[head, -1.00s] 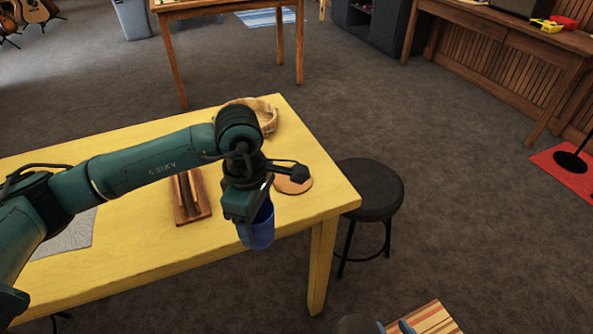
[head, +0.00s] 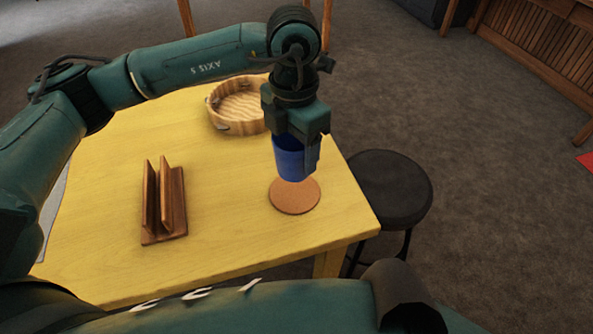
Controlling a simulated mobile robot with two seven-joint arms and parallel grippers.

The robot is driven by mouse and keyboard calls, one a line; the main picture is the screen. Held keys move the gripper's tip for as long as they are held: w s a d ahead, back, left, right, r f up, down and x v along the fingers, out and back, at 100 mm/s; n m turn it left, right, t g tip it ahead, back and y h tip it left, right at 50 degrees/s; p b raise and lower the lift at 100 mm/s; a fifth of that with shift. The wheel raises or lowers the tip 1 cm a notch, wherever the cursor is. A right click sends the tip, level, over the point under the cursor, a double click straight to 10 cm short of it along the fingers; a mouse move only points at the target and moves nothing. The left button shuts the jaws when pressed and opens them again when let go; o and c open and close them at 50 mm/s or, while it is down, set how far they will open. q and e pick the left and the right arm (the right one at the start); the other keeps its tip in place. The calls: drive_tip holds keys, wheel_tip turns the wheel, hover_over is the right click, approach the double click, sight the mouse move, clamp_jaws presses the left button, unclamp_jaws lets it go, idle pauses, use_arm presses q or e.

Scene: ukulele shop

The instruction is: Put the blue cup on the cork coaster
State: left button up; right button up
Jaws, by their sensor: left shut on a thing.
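The blue cup (head: 288,160) is upright in my left gripper (head: 298,145), which is shut on it. The round cork coaster (head: 295,197) lies on the yellow table near its right edge. In the picture the cup's bottom overlaps the coaster's far part. I cannot tell for sure whether the cup touches the coaster or hangs just above it. My right gripper does not show.
A round wooden tray (head: 222,119) stands behind and left of the cup. A dark wooden slotted stand (head: 165,212) is on the table's left part. A black stool (head: 391,190) stands by the table's right edge. The yellow table (head: 235,225) is bare between stand and coaster.

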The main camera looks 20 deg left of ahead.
sight(294, 172)
use_arm(q)
drive_tip(key=shift+f, duration=3.25)
drive_tip(key=shift+f, duration=0.1)
drive_tip(key=shift+f, duration=0.15)
drive_tip(key=o, duration=1)
wheel_tip(294, 172, up, 12)
drive_tip(key=shift+r, duration=0.25)
